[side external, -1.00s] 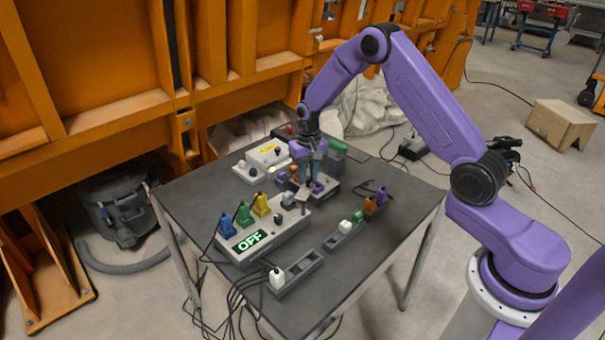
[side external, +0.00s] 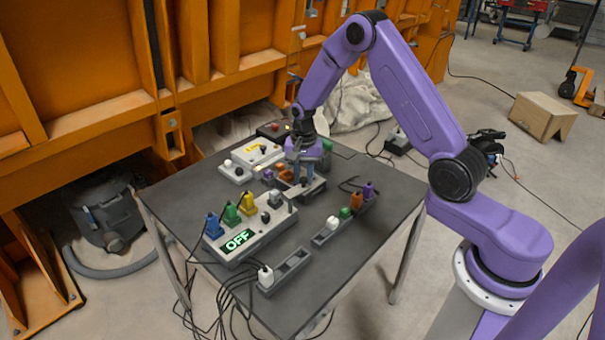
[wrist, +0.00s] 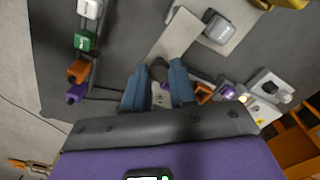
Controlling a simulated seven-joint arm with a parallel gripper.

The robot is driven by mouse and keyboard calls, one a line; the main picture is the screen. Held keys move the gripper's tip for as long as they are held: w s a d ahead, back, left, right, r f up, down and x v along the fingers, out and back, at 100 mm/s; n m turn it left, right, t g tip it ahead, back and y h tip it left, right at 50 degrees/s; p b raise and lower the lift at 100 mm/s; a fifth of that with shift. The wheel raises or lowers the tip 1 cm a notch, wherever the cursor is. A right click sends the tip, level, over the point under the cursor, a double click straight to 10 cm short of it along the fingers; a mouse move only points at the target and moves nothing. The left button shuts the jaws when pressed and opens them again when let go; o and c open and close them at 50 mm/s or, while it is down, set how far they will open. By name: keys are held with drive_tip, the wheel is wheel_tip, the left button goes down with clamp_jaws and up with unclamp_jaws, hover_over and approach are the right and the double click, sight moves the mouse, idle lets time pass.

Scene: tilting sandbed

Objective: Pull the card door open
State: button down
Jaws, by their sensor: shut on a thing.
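My gripper (side external: 304,178) points down over a grey module (side external: 312,190) near the middle of the table. In the wrist view its two blue fingers (wrist: 158,82) stand on either side of a small dark knob (wrist: 158,70) and are shut on it. A flat beige-grey panel (wrist: 178,35), which looks like the card door, runs from the knob toward the upper right. In the side view the panel is small, and only a thin upright piece (side external: 291,206) shows by the grey box's end. The fingers partly hide the hold, and I cannot tell how far the door is open.
A long grey box (side external: 262,229) with coloured plugs and a lit OFF display stands left of my gripper. A grey socket strip (side external: 296,262) with a white plug lies in front, and another (side external: 328,237) with several plugs lies to the right. A white box (side external: 252,160) stands behind.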

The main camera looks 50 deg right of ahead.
sight(304, 179)
idle(0.3)
drive_tip(key=c, duration=0.9)
unclamp_jaws()
wheel_tip(304, 179, up, 17)
drive_tip(key=shift+r, duration=0.2)
drive_tip(key=s+a+r+n, duration=0.2)
drive_tip(key=s+a+n, duration=0.95)
drive_tip(key=s, duration=0.25)
drive_tip(key=s+n, duration=0.4)
drive_tip(key=s, duration=0.3)
drive_tip(key=s+f+n, duration=0.1)
drive_tip(key=s+n, duration=0.2)
drive_tip(key=s, duration=0.4)
drive_tip(key=s+d+f+n, duration=0.1)
drive_tip(key=s+n, duration=0.3)
drive_tip(key=s, duration=0.3)
drive_tip(key=shift+s+n, duration=0.35)
drive_tip(key=shift+s, duration=0.05)
